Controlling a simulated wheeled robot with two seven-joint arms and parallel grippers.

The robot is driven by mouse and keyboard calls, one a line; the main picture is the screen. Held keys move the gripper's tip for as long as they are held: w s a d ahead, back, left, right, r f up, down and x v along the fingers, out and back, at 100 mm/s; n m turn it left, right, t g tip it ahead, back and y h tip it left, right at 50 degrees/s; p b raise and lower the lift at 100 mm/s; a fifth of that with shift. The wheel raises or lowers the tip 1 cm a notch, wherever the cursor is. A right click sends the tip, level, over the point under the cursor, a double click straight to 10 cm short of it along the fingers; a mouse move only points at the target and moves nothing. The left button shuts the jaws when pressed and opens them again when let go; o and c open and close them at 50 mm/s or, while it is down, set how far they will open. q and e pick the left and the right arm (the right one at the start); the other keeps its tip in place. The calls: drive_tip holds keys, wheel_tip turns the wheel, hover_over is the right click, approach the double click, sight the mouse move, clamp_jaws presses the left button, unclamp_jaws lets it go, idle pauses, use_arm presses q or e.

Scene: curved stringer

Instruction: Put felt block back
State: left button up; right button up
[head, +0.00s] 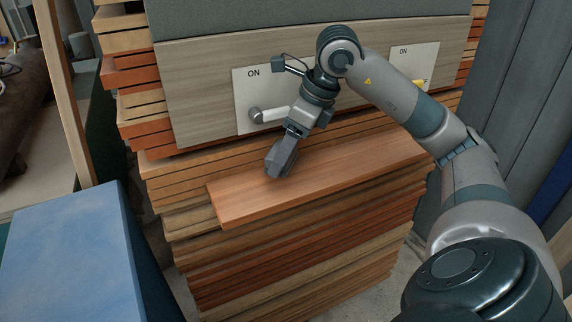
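My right arm comes in from the right and reaches across to the middle. Its gripper (281,160) points down and left, just above the left part of a reddish-brown board (335,183). A dark grey blocky shape is at the gripper's end. I cannot tell whether it is only the closed fingers or also a grey felt block held between them. No separate felt block can be made out elsewhere. Whether the gripper touches the board is unclear. My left gripper is not in view.
Behind the gripper is a wooden panel (200,95) with a white ON plate (245,90) and a lever (268,115). A second ON plate (404,62) is at right. Stacked boards (290,255) lie below. A blue-topped block (70,255) stands at lower left.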

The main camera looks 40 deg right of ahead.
drive_tip(key=shift+f, duration=0.1)
drive_tip(key=shift+f+p, duration=0.7)
drive_tip(key=shift+f, duration=1.2)
drive_tip(key=shift+f, duration=0.1)
drive_tip(key=shift+f, duration=0.1)
drive_tip(key=o, duration=1)
drive_tip(key=shift+r, duration=0.2)
